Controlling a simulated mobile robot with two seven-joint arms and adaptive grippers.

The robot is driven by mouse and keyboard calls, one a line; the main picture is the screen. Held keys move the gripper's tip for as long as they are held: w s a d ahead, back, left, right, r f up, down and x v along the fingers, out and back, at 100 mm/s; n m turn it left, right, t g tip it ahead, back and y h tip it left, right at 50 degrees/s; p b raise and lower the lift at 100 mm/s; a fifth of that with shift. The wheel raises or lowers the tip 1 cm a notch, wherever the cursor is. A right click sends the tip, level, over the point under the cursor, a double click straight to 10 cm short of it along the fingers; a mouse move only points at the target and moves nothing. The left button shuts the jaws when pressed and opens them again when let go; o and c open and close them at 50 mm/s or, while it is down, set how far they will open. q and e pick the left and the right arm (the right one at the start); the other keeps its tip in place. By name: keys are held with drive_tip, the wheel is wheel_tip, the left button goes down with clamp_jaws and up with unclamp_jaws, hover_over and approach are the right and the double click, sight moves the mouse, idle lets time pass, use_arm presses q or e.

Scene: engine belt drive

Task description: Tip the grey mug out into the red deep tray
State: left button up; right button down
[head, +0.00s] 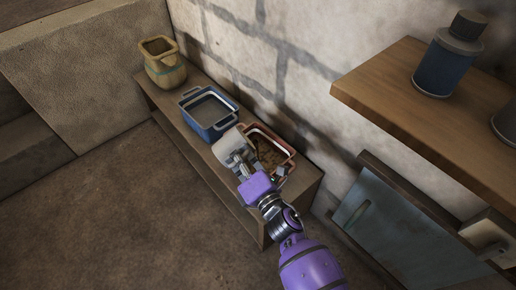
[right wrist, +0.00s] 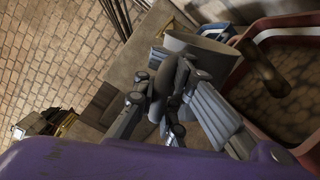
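The grey mug (head: 229,147) is held at the left rim of the red deep tray (head: 285,146), seemingly tilted toward it. My right gripper (head: 239,161) is shut on the mug. In the right wrist view the gripper's fingers (right wrist: 170,95) close around the mug's dark handle, and the mug body (right wrist: 205,52) lies just beyond. The red tray (right wrist: 288,24) fills the right of that view. A brown, rounded shape (right wrist: 264,70) shows between mug and tray; it may be poured contents, but I cannot tell. My left gripper is not in view.
A blue tray (head: 190,116) and a tan jar (head: 165,72) stand farther along the low wooden bench (head: 300,187) against the stone wall. A wooden shelf (head: 400,87) with a blue bottle (head: 441,68) juts out at the right. Open floor (head: 110,215) lies left of the bench.

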sight(241, 140)
drive_tip(key=shift+w+d+m, duration=0.15)
drive_tip(key=shift+d+m, duration=0.05)
drive_tip(key=shift+m, duration=0.2)
drive_tip(key=shift+w+d+f+m, duration=0.15)
drive_tip(key=shift+d+m, duration=0.15)
drive_tip(key=shift+m, duration=0.2)
idle(0.5)
drive_tip(key=shift+w+d+r+m+p, duration=0.2)
drive_tip(key=shift+d+m+p, duration=0.1)
drive_tip(key=shift+p, duration=0.1)
drive_tip(key=shift+w+d+r, duration=0.1)
drive_tip(key=shift+d+r, duration=0.05)
drive_tip(key=shift+d, duration=0.15)
drive_tip(key=shift+w+d+r+m+p, duration=0.2)
drive_tip(key=shift+d+m+p, duration=0.2)
drive_tip(key=shift+m+p, duration=0.15)
drive_tip(key=shift+w+d+r+m+p, duration=0.2)
drive_tip(key=shift+d+m+p, duration=0.2)
drive_tip(key=shift+m, duration=0.2)
drive_tip(key=shift+w+d+r+m+p, duration=0.25)
drive_tip(key=shift+d+m+p, duration=0.15)
drive_tip(key=shift+m, duration=0.25)
drive_tip(key=shift+w+d+r+m+p, duration=0.2)
drive_tip(key=shift+d+m+p, duration=0.2)
drive_tip(key=shift+m, duration=0.2)
idle(1.0)
